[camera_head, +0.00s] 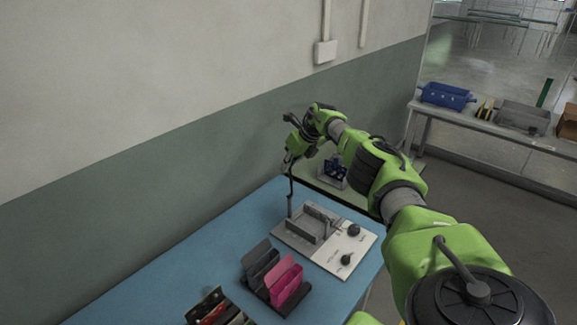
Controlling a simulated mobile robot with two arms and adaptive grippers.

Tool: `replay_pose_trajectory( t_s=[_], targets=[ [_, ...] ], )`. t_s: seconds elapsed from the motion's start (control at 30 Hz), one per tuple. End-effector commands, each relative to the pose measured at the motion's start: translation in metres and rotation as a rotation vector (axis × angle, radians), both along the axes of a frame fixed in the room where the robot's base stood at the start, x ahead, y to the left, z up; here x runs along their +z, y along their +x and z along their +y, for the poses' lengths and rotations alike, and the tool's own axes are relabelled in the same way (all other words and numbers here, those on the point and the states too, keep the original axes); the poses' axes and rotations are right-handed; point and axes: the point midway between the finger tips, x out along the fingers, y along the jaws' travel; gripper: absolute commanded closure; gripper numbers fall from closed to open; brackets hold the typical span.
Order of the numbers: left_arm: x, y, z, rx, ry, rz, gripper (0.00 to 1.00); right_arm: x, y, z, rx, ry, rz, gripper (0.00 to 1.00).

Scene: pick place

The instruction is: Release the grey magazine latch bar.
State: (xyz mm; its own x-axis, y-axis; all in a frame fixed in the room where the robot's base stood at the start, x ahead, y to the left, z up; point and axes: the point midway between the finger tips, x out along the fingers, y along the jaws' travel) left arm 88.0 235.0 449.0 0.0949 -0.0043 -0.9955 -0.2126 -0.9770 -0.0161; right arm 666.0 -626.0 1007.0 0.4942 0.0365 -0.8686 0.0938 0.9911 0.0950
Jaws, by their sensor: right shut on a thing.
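A fixture with a grey magazine (314,223) and a pale panel with black knobs stands on the blue table. A thin dark grey upright bar (290,207), which looks like the magazine latch bar, rises at the fixture's left corner. My right gripper (288,167) is above this corner, pointing down, and is shut on the upper part of the bar. The fingertips are small and dark, so the exact grip is hard to see. My left gripper is not in view.
A dark holder with grey and pink upright plates (285,282) stands on the blue table (170,290) in front of the fixture. Another rack (212,308) is at the bottom edge. A grey bin with blue parts (333,172) is behind. The wall is close on the left.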

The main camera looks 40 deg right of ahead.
Motion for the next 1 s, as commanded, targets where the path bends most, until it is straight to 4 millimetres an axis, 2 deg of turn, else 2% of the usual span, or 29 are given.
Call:
replay_pose_trajectory(
  t_s=[0.07,0.1,0.17,0.67,0.93,1.0],
  targets=[
    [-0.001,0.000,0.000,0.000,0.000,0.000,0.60,-0.003,0.003,0.008,0.008,0.010,0.000,1.00],
    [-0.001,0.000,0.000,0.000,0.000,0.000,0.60,-0.003,0.003,0.008,0.008,0.010,0.000,0.88],
    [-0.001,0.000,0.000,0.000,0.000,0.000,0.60,-0.002,0.003,0.008,0.009,0.010,0.000,0.77],
    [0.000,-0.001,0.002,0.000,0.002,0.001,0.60,0.006,-0.002,0.001,0.004,0.002,-0.001,0.77],
    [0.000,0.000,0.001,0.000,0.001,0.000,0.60,0.028,-0.015,0.001,0.005,-0.001,0.001,0.77],
    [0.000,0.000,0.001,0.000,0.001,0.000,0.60,0.039,-0.020,0.000,0.005,0.001,-0.001,0.77]
  ],
)
